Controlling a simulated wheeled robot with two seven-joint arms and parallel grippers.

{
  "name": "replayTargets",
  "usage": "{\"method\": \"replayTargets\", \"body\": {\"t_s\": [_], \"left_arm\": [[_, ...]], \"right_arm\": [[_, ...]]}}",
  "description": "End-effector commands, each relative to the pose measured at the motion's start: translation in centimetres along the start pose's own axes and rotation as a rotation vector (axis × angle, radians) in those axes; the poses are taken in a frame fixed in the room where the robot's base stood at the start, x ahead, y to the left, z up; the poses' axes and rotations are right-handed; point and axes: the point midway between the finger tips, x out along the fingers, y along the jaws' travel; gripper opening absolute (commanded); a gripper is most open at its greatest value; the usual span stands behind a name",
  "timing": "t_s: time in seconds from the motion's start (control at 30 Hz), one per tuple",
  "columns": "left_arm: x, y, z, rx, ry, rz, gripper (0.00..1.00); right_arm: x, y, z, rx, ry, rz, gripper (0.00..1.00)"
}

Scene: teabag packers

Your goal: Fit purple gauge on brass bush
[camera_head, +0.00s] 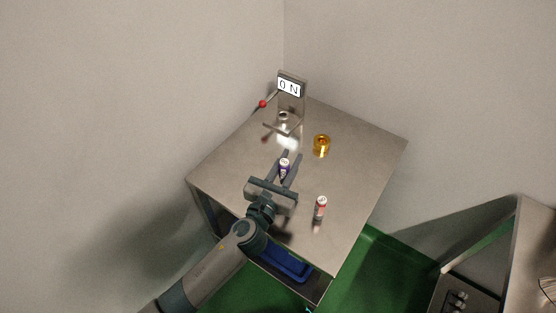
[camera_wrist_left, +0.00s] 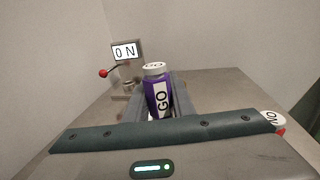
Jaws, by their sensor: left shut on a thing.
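The purple gauge (camera_head: 284,169), a small cylinder with a white cap, is held upright between the fingers of my left gripper (camera_head: 291,156), which is shut on it over the table. In the left wrist view the purple gauge (camera_wrist_left: 157,97) shows a white GO label. The brass bush (camera_head: 321,147), a short gold ring with an open top, stands on the table to the right of and beyond the gripper, apart from the gauge. I cannot make out the bush in the left wrist view. My right gripper is not in view.
A red gauge with a white cap (camera_head: 320,209) stands near the table's right front; part of it shows in the wrist view (camera_wrist_left: 273,119). A metal stand with an ON sign (camera_head: 289,87) and red-knobbed lever (camera_head: 263,103) is at the back corner. The table's right side (camera_head: 365,165) is clear.

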Motion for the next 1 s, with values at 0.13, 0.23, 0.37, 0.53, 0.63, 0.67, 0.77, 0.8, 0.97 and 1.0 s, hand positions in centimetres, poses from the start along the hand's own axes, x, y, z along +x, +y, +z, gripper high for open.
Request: {"method": "replayTargets", "body": {"t_s": [0.13,0.23,0.37,0.53,0.63,0.67,0.77,0.8,0.97,1.0], "left_arm": [[-0.5,-3.0,2.0,-0.003,-0.004,-0.004,0.00],[-0.7,-4.6,2.9,-0.003,-0.003,-0.002,0.00],[-1.0,-6.2,3.8,-0.002,-0.003,-0.002,0.00],[-1.2,-7.2,4.4,-0.001,-0.002,-0.001,0.00],[-1.3,-7.4,4.5,0.000,-0.001,0.000,0.00],[-1.3,-7.4,4.5,0.000,-0.001,0.000,0.00],[-1.3,-7.4,4.5,0.000,-0.001,0.000,0.00],[-1.3,-7.4,4.5,0.000,-0.001,0.000,0.00],[-1.3,-7.4,4.5,0.000,-0.001,0.000,0.00],[-1.3,-7.4,4.5,0.000,-0.001,0.000,0.00]], "right_arm": [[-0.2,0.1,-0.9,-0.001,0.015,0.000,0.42],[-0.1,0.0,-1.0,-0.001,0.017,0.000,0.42],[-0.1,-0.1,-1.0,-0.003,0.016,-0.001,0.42],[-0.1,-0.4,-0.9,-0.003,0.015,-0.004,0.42],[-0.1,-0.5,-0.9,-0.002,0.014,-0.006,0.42],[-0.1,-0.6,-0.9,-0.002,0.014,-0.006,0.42],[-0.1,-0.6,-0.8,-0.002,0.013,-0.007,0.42],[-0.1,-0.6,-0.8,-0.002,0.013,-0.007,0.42],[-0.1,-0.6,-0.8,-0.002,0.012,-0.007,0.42],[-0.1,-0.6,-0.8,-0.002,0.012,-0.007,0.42]]}}
